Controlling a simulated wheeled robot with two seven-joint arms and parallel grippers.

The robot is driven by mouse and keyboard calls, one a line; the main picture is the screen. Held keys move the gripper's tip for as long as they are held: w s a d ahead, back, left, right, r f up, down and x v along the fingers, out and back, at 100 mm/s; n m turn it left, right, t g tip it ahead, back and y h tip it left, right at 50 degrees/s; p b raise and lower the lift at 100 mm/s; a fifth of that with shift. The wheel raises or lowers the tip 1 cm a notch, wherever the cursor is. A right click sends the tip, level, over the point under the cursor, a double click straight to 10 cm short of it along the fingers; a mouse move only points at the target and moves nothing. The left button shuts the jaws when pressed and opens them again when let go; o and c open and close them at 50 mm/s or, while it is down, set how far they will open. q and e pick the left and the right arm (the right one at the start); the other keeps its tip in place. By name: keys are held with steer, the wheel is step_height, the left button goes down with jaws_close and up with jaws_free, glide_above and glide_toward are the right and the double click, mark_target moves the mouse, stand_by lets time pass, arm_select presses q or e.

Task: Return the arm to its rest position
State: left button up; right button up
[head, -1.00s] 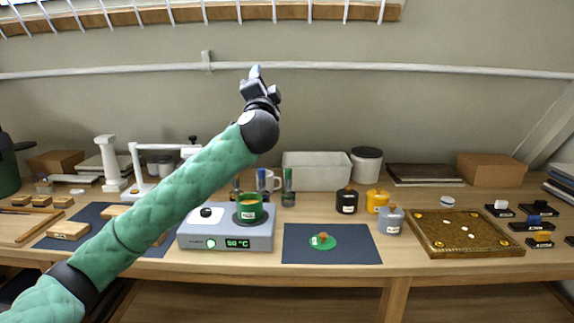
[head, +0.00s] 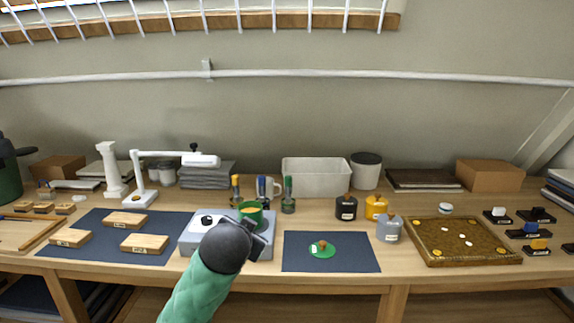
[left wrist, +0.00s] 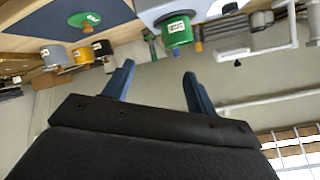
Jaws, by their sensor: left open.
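My left arm comes in from the bottom of the head view, and its dark wrist covers part of the white hotplate (head: 192,238). My left gripper is mostly hidden behind that wrist in the head view. In the left wrist view the left gripper (left wrist: 157,82) shows two blue fingers spread apart with nothing between them. A green cup (head: 250,209) stands on the hotplate, just beyond the wrist; it also shows in the left wrist view (left wrist: 177,32). My right gripper is not in view.
A dark mat (head: 350,262) with a green disc (head: 322,251) lies right of the hotplate. Black (head: 346,208), yellow (head: 376,207) and grey (head: 389,230) pots stand further right, beside a gilt tray (head: 430,258). Wooden blocks lie on a left mat (head: 85,225). A white lamp (head: 140,190) stands behind.

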arm_select(q)
steer(key=s+a+f+n+g+h+p, duration=0.1)
steer(key=s+a+f+n+g+p, duration=0.15)
steer(key=s+f, duration=0.95)
steer(key=s+a+f+n+g+p, duration=0.1)
steer(key=s+a+f+g, duration=0.25)
steer(key=s+f, duration=0.85)
steer(key=s+f+g, duration=0.2)
steer(key=s+f, duration=0.4)
steer(key=s, duration=0.2)
steer(key=s+d+f+g+p, duration=0.1)
steer(key=s+f+g, duration=0.1)
steer(key=s+f, duration=0.4)
steer(key=s, duration=0.2)
steer(key=shift+s+d+f+n+g, duration=0.2)
steer(key=shift+s+d+n+g, duration=0.1)
steer(key=shift+s+n, duration=0.1)
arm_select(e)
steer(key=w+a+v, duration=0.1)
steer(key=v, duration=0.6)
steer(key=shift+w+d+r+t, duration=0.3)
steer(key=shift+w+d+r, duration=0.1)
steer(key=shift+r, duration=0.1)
